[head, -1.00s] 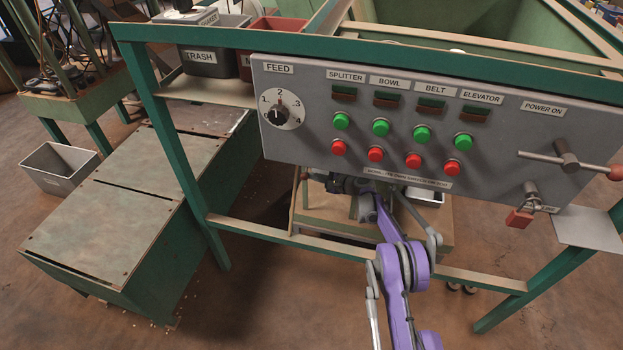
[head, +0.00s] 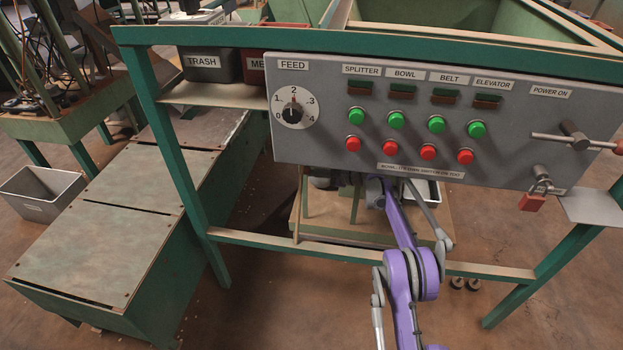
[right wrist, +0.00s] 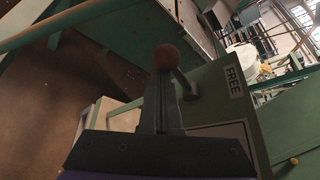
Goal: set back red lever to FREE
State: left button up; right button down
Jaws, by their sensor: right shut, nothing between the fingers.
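In the right wrist view the lever's dull red ball knob (right wrist: 166,57) stands at the fingertips of my right gripper (right wrist: 161,80). Its grey arm (right wrist: 186,84) runs to a pivot on a green panel (right wrist: 215,105). A white FREE label (right wrist: 234,80) is on that panel, right of the lever. My right gripper is shut with nothing between its fingers. The knob appears just beyond the tips; I cannot tell whether they touch. In the head view my purple right arm reaches under the control panel, which hides the gripper. My left gripper does not show.
The grey control panel (head: 330,148) with a feed dial (head: 294,110) and several buttons hangs over my arm. A green frame rail (head: 470,269) crosses below it. A T-handle (head: 574,140) and red padlock (head: 531,202) are at right. Floor is clear in front.

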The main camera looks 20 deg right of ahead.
jog(key=shift+d+r, duration=0.15)
jog(key=shift+r, duration=0.4)
dwell(0.4)
jog(key=s+d+r+p, duration=0.1)
jog(key=s+d+p, duration=0.2)
jog(key=s+d, duration=0.7)
jog(key=s, duration=0.3)
jog(key=shift+s+r, duration=0.15)
jog(key=shift+r, duration=0.2)
jog(key=shift+a, duration=0.1)
